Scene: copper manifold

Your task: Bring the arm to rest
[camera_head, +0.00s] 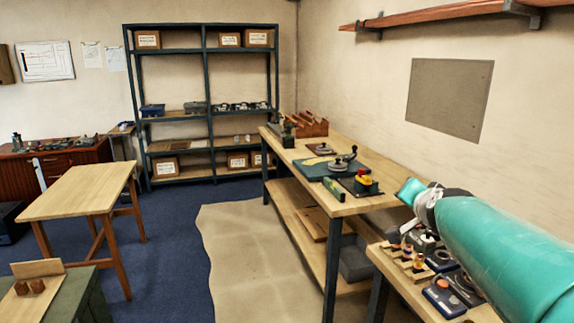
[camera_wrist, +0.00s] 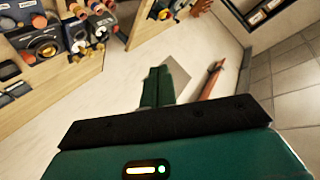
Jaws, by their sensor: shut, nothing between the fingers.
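My arm shows as a large teal link at the right of the head view, reaching over the near end of the workbench (camera_head: 352,207). In the wrist view my gripper (camera_wrist: 163,84) points away from the camera. Its green fingers are together, with nothing held between them. Nothing touches the fingertips in that view. The head view does not show the fingers clearly.
A nearer bench (camera_head: 398,285) under my arm holds small devices (camera_head: 443,297), which also show upper left in the wrist view (camera_wrist: 45,45). A wooden table (camera_head: 80,196) stands left, a shelf rack (camera_head: 205,118) at the back. Blue carpet between them is clear. A wall shelf (camera_head: 440,17) hangs upper right.

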